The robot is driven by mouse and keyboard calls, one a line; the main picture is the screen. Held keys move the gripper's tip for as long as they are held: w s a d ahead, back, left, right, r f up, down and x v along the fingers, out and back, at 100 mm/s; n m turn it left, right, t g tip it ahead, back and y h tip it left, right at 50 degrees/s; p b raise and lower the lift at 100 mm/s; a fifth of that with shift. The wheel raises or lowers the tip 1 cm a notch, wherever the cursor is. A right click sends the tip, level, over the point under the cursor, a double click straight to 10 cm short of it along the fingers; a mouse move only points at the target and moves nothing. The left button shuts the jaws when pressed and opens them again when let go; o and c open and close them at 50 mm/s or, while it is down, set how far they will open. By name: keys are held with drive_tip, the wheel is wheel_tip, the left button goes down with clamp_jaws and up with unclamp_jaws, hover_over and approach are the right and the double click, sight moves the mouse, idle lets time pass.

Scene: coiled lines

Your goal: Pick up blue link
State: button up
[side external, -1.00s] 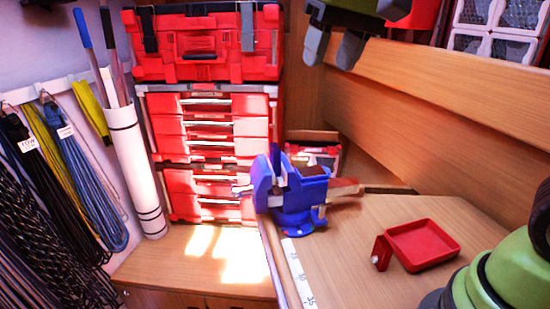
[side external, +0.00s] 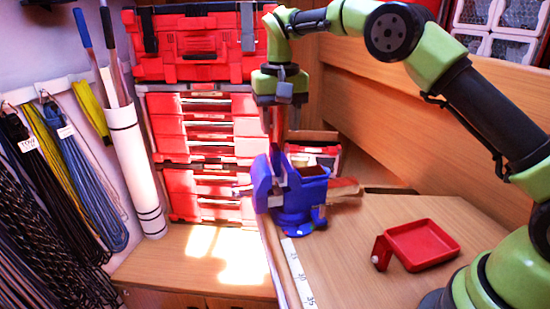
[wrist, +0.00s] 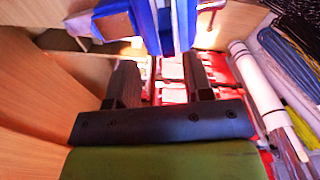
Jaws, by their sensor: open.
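No separate piece is clearly a blue link. The blue things I see are a coiled blue line (side external: 93,180) with a white tag, hanging from the wall rail at the left, and a blue vise (side external: 300,198) on the bench corner. My gripper (side external: 277,122) points down just above the vise, well to the right of the blue line. In the wrist view, my gripper (wrist: 160,78) has its two dark fingers apart with nothing visible held between them. The blue vise (wrist: 168,28) shows beyond them at the top. Contact with the vise cannot be told.
Black and yellow lines (side external: 40,130) hang beside the blue one. A white tube (side external: 135,170) leans near them. Red toolboxes (side external: 205,130) stand behind the vise. A red tray (side external: 422,243) lies on the bench at the right. A wooden wall (side external: 430,90) bounds the right side.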

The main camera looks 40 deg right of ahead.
sight(276, 148)
drive_tip(key=shift+w+a+f, duration=0.1)
drive_tip(key=shift+a+f, duration=0.1)
drive_tip(key=shift+f, duration=1.3)
drive_tip(key=shift+w+a+f, duration=0.1)
drive_tip(key=shift+a+f, duration=0.1)
drive_tip(key=shift+f, duration=1.3)
clamp_jaws()
